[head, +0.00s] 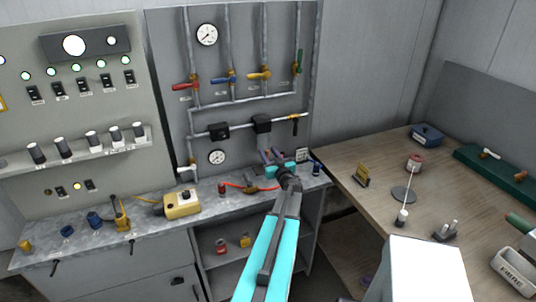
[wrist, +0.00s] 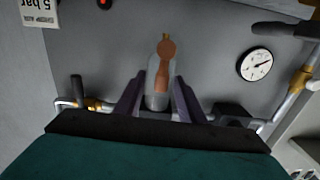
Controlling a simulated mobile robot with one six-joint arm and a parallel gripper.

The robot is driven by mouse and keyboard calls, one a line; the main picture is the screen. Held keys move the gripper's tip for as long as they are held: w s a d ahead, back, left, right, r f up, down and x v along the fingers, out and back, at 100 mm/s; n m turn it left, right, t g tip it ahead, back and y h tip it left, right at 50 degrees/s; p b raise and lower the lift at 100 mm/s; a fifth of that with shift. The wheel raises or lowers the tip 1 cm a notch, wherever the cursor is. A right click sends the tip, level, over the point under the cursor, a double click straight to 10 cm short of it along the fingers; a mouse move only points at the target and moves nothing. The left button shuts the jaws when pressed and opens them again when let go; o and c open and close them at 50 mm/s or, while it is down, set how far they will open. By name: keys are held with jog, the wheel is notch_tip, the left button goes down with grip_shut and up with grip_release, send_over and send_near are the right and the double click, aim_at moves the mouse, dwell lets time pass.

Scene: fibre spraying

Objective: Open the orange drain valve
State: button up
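In the wrist view, which looks upside down, an orange-brown drain valve (wrist: 166,48) with a rounded end lies along a clear, bottle-like bowl (wrist: 152,92). My gripper (wrist: 158,80) is open, with one dark purple finger on each side of the bowl. I see gaps beside it, but cannot tell whether either finger touches. In the head view my gripper (head: 270,157) is at the wall panel, just below a black unit (head: 262,123) on the horizontal pipe. The arm and fingers hide the drain valve there.
A gauge (head: 217,157) and pipes are on the panel close to my gripper. Red, blue, yellow and green valve handles sit higher up. Below, a grey bench (head: 150,212) holds a yellow box (head: 182,204) and a red cable. A wooden table (head: 340,160) stands right.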

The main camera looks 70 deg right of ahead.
jog(key=b+v, duration=0.4)
jog(key=v, duration=0.9)
jog(key=shift+d+r, duration=0.1)
dwell(0.6)
